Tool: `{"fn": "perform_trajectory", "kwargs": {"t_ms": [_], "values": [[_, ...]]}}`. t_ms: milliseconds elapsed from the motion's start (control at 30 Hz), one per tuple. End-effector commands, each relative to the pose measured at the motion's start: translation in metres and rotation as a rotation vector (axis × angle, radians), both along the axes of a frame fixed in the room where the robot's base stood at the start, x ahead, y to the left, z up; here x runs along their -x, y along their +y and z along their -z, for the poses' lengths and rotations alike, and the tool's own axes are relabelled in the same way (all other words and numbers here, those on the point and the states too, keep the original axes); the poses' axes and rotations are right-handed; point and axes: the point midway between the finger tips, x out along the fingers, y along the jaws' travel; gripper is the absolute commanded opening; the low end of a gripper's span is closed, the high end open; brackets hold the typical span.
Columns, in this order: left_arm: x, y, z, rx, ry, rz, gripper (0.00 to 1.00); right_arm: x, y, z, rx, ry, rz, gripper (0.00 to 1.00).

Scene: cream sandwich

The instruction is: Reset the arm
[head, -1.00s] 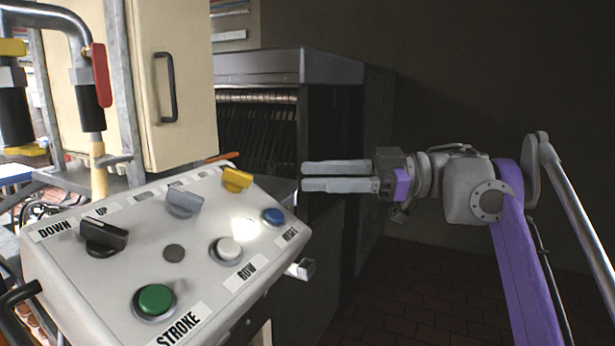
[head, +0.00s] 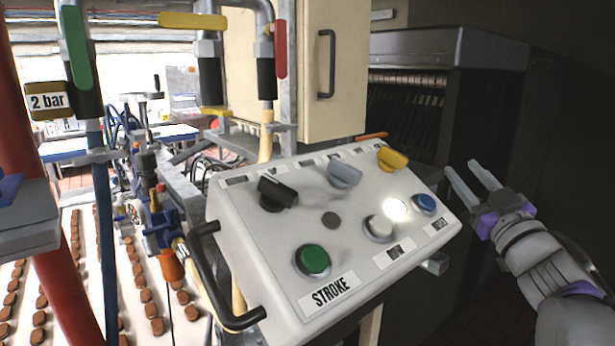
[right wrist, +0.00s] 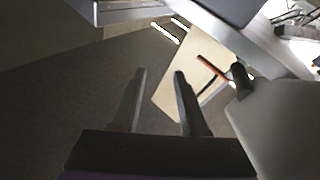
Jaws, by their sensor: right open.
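My right gripper (head: 463,166) is at the right of the head view, just right of the control box (head: 330,250). Its two fingers are apart, point up and left, and hold nothing. In the right wrist view the fingers (right wrist: 160,72) are parted with an empty gap. The box has a green button (head: 313,260), a white button (head: 380,228), a blue button (head: 425,203) and black, grey and yellow knobs on its sloped top. I see no left gripper fingers; a grey part cut off at the left edge is unclear.
A dark machine housing (head: 420,46) stands behind my right gripper. A cream cabinet (head: 345,60) and pipes with coloured handles stand behind the box. At left, rows of brown pieces lie on a white conveyor (head: 112,270). Dark open room lies to the right.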

Motion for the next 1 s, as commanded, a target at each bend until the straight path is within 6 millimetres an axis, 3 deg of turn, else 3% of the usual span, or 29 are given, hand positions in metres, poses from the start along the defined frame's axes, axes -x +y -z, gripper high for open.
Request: {"fn": "perform_trajectory", "kwargs": {"t_ms": [133,267,400,600,700,800,1000], "values": [[0.0,0.0,0.0,0.0,0.0,0.0,0.5,0.015,-0.012,0.085,-0.105,0.176,0.219,0.44],[0.0,0.0,0.0,0.0,0.0,0.0,0.5,0.044,-0.009,0.18,-0.177,0.414,0.343,0.44],[0.0,0.0,0.0,0.0,0.0,0.0,0.5,0.086,0.011,0.277,-0.218,0.683,0.385,0.44],[0.0,0.0,0.0,0.0,0.0,0.0,0.5,0.161,0.058,0.394,-0.224,1.055,0.333,0.44],[0.0,0.0,0.0,0.0,0.0,0.0,0.5,0.195,0.079,0.433,-0.212,1.197,0.284,0.44],[0.0,0.0,0.0,0.0,0.0,0.0,0.5,0.22,0.094,0.457,-0.2,1.295,0.241,0.44],[0.0,0.0,0.0,0.0,0.0,0.0,0.5,0.239,0.104,0.473,-0.189,1.366,0.207,0.44]]}}
